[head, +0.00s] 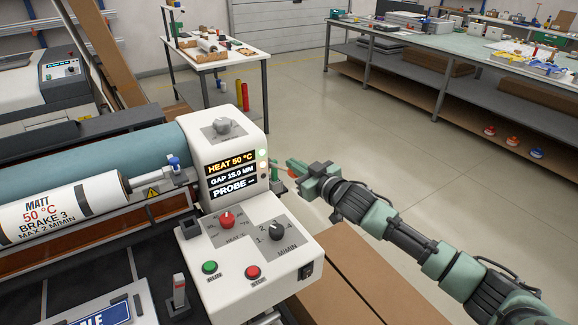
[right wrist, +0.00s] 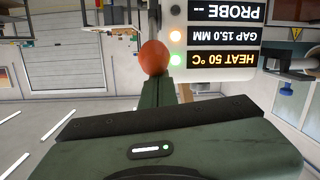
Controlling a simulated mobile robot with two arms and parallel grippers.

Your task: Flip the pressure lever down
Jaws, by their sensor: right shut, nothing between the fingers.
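The machine's white control head (head: 226,140) stands left of centre in the head view. An orange-red ball knob (right wrist: 154,57), which looks like the end of the pressure lever, shows just beyond my fingertips in the right wrist view. In the head view only a bit of orange shows by the gripper, and the lever's shaft is mostly hidden, so its angle is unclear. My right gripper (head: 297,168) is beside the right side of the control head. Its fingers (right wrist: 156,92) are shut and empty, at or very near the knob; I cannot tell whether they touch. My left gripper is out of view.
The display (head: 231,172) reads HEAT 50 °C, GAP 15.0 MM and PROBE --. A panel (head: 247,235) with knobs and green and red buttons juts out below. A roller (head: 110,154) lies to the left, a cardboard box (head: 375,270) below my arm. Open floor lies behind.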

